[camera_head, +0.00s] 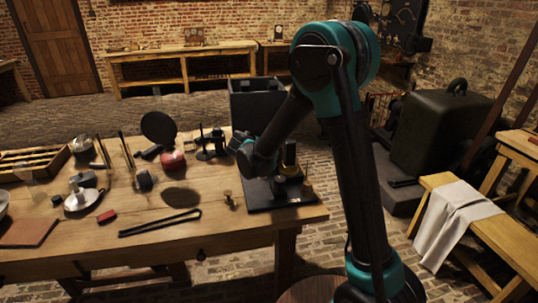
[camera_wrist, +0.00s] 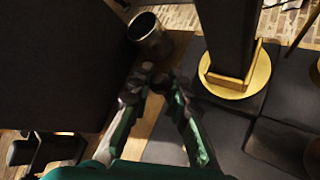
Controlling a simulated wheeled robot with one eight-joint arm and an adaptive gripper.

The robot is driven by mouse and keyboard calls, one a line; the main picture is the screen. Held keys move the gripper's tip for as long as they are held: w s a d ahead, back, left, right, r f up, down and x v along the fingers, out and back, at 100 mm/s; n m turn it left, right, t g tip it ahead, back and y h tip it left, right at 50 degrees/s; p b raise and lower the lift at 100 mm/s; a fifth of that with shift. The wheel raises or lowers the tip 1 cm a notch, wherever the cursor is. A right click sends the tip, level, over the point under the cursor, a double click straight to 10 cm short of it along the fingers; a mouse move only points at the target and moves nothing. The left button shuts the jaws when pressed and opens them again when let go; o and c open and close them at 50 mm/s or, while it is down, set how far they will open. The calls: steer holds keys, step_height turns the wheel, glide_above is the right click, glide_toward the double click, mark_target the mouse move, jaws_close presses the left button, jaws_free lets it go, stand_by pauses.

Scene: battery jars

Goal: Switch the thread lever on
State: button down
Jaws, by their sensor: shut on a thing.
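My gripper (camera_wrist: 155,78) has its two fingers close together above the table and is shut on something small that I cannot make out. In the head view my gripper (camera_head: 248,152) is beside a dark upright instrument with brass parts (camera_head: 288,168) on a black base (camera_head: 270,196) at the table's right end. In the wrist view, a dark column on a round brass foot (camera_wrist: 240,84) stands right of the fingers, and a metal cup (camera_wrist: 148,36) lies just beyond them. I cannot pick out the thread lever for sure; my arm hides part of the instrument.
A dark open box (camera_head: 257,100) stands behind my gripper. The wooden table (camera_head: 235,238) holds a red round object (camera_head: 173,161), black tongs (camera_head: 160,224), a small brass piece (camera_head: 229,197) and several other tools to the left.

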steer(key=shift+d+f+g+y, duration=0.1)
steer(key=shift+d+g+y, duration=0.15)
steer(key=shift+g+y, duration=0.05)
stand_by(0.5)
steer(key=c, duration=1.4)
jaws_free()
steer(key=shift+w, duration=0.1)
steer(key=v, duration=1.2)
steer(key=shift+d, duration=0.15)
